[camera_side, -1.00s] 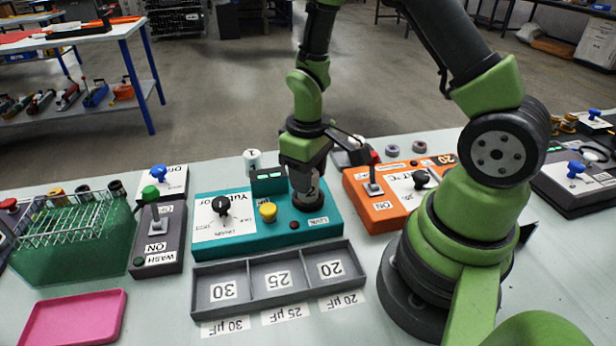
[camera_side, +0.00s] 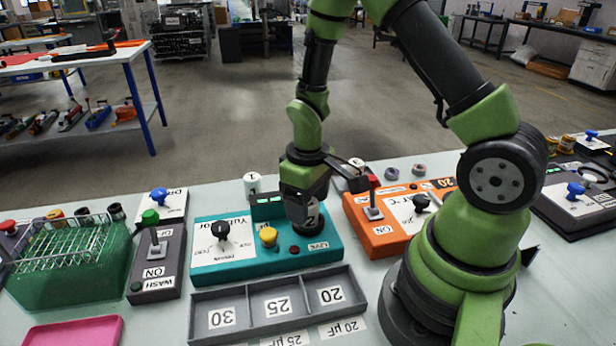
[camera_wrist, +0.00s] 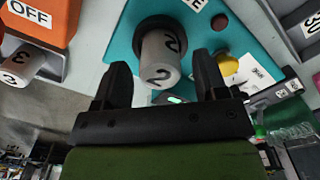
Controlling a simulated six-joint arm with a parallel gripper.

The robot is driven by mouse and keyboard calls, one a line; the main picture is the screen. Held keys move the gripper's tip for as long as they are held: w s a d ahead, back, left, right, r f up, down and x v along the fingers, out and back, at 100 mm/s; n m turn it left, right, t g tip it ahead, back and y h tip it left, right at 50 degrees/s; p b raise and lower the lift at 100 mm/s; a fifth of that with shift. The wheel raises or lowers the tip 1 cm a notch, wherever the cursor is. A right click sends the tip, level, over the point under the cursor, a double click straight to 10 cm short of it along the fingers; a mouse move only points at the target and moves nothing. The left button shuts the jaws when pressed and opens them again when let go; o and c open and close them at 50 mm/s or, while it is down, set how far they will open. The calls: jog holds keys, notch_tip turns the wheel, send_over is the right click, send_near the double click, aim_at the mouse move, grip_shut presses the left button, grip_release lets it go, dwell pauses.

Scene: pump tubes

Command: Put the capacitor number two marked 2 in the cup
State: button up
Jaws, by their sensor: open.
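The white capacitor marked 2 (camera_side: 313,213) stands upright in a round black cup (camera_side: 308,230) on the teal device (camera_side: 215,262). In the wrist view the capacitor (camera_wrist: 160,60) points toward me, its far end inside the black cup (camera_wrist: 160,24). My gripper (camera_wrist: 162,84) is open, with one finger on each side of the capacitor's near end and visible gaps between. In the side view my gripper (camera_side: 305,194) is right above the capacitor and hides part of it.
A white capacitor marked 1 (camera_side: 253,183) stands behind the teal device. Another marked 3 (camera_wrist: 17,70) shows in the wrist view. The orange device (camera_side: 385,241) is to the right. A grey tray marked 30, 25, 20 (camera_side: 242,319) lies in front. A green rack (camera_side: 70,270) stands left.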

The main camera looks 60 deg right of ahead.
notch_tip(320, 180, up, 11)
jog(key=s+a+r+m+t+y, duration=0.1)
jog(key=s+a+r+m+t, duration=0.1)
jog(key=s+r, duration=0.3)
jog(key=s+a+r+m+t+y, duration=0.1)
jog(key=s+a+r+m+t, duration=0.1)
jog(key=s+a+r+t, duration=0.3)
notch_tip(320, 180, up, 3)
jog(key=shift+s+r, duration=0.1)
jog(key=shift+s, duration=0.5)
dwell(1.7)
